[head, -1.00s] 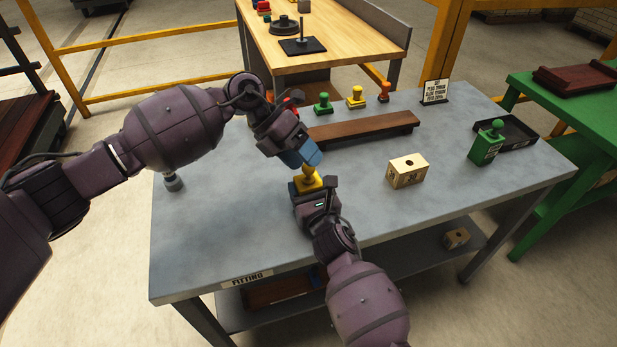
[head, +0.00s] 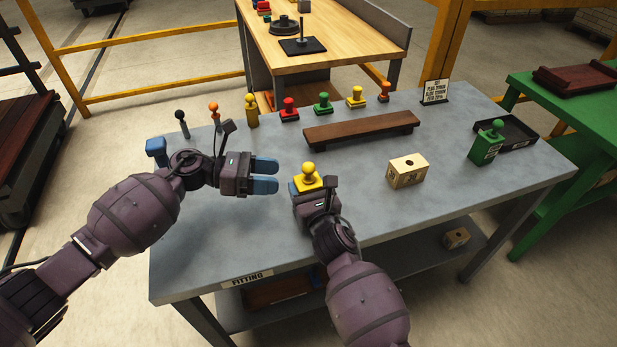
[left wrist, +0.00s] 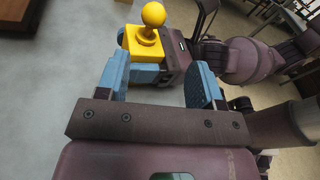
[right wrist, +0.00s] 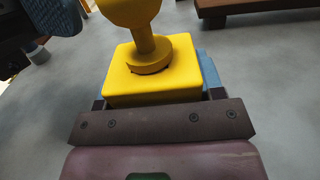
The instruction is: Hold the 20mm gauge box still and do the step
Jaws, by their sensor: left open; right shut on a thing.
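A yellow box (head: 308,184) with a yellow round-knobbed plug (head: 308,168) standing upright on its top is at the middle of the grey table. My right gripper (head: 303,188) is shut on the yellow box. The right wrist view shows the box top (right wrist: 155,75) and the plug's collar resting on it; how deep the plug goes is hidden. My left gripper (head: 272,175) is open and empty, left of the box and apart from it. A wooden box with a hole (head: 407,170) and a green box with a green knob (head: 486,148) stand to the right.
A brown rack (head: 362,130) lies behind, with red (head: 289,110), green (head: 322,104), yellow (head: 356,97) and orange (head: 384,92) knobbed pieces beyond it. A sign (head: 435,92) and black tray (head: 520,134) are at back right. The table's front right is clear.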

